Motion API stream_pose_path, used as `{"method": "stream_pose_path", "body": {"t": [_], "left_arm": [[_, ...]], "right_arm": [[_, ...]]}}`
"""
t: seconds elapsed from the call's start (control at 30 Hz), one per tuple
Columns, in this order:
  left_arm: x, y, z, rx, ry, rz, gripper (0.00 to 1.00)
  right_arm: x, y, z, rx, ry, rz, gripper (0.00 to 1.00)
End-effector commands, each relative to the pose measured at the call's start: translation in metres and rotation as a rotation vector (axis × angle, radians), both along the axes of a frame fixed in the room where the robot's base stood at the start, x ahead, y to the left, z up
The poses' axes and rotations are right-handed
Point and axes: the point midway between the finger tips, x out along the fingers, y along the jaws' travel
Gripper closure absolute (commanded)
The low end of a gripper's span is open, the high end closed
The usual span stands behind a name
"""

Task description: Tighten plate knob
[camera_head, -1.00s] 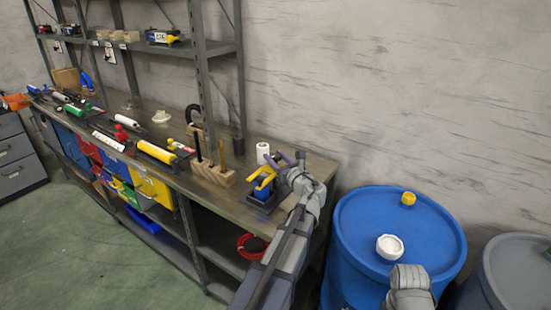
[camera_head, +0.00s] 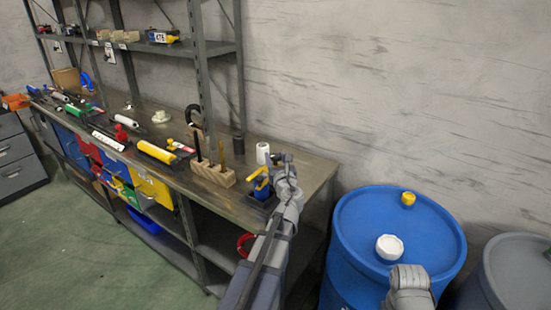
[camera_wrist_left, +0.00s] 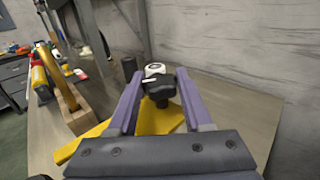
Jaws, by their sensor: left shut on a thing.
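A black knob (camera_wrist_left: 158,91) stands between the two fingers of my left gripper (camera_wrist_left: 159,76) in the left wrist view. The gripper is shut on the knob. A yellow plate (camera_wrist_left: 100,138) lies below the knob and the fingers, at an angle. In the head view my left gripper (camera_head: 279,159) is over a blue fixture with yellow parts (camera_head: 262,187) near the bench's right end; the arm and gripper hide part of it, and the knob cannot be made out there. My right gripper is not seen; only a grey part of my right arm shows at the bottom.
A shelf post (camera_head: 205,90) rises behind. Blue barrel (camera_head: 355,225) at right.

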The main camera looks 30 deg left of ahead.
Motion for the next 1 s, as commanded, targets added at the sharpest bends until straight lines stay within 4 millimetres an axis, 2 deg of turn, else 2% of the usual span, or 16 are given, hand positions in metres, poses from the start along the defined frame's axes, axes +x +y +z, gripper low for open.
{"method": "stream_pose_path", "body": {"t": [0.07, 0.1, 0.33, 0.73, 1.0], "left_arm": [[0.0, 0.0, 0.0, -0.001, -0.001, 0.0, 1.0], [0.0, 0.0, 0.0, -0.001, -0.001, 0.001, 0.48], [0.0, 0.0, 0.0, 0.0, 0.0, 0.001, 0.22], [-0.005, -0.004, 0.0, 0.0, 0.0, 0.0, 0.2], [-0.032, -0.027, 0.0, 0.0, 0.0, -0.001, 0.2]], "right_arm": [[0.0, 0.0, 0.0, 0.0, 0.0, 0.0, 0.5], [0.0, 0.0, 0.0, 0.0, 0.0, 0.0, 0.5], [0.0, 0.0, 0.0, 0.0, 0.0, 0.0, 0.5], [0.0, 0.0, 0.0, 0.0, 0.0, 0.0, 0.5], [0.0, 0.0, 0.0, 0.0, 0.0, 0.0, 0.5]]}}
